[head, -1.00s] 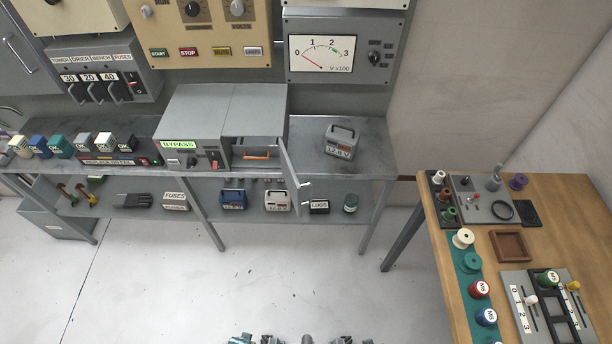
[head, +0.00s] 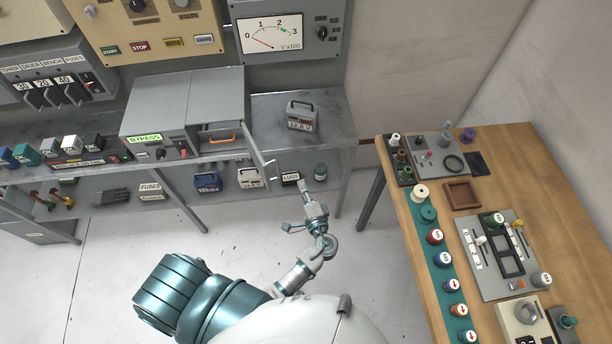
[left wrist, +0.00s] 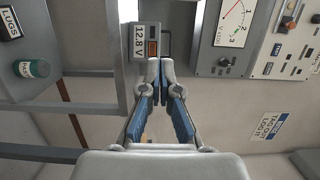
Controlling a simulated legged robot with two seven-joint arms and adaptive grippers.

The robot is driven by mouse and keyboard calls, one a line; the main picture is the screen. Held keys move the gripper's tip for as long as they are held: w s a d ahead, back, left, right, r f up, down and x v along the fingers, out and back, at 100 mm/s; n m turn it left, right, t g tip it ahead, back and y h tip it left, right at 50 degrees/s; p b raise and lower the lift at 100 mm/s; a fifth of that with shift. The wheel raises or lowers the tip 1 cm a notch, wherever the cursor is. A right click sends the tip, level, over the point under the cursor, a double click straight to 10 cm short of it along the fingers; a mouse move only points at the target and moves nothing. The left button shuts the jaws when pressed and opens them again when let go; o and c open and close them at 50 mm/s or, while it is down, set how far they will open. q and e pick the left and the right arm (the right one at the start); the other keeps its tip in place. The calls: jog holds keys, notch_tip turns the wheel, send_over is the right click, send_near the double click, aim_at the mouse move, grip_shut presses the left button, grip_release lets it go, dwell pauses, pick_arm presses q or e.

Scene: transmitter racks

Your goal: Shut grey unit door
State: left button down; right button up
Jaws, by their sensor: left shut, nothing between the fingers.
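The grey unit (head: 172,103) with the green BYPASS label stands on the metal bench. Its door (head: 260,170) is hinged at the right of the open bay and stands wide open, sticking out past the bench's front edge. An orange bar (head: 222,139) shows in the bay. My left gripper (head: 304,187) is just right of the door's free edge, apart from it in the picture. In the left wrist view its fingers (left wrist: 154,66) meet at the tips with nothing between them. I cannot make out the door in the left wrist view. My right gripper is out of view.
A 12.8 V battery box (head: 301,116) stands on the bench right of the unit, and shows ahead in the left wrist view (left wrist: 145,39). Below, the shelf holds a LUGS box (head: 291,179) and a green jar (head: 320,171). A wooden table (head: 535,170) is at the right.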

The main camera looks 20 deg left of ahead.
pick_arm(q)
jog(key=p+x, duration=0.2)
jog(key=x, duration=0.8)
jog(key=s, duration=0.1)
jog(key=s+a, duration=0.1)
jog(key=s+p, duration=0.1)
jog(key=s, duration=0.1)
jog(key=shift+a+f, duration=0.15)
jog(key=shift+a, duration=0.1)
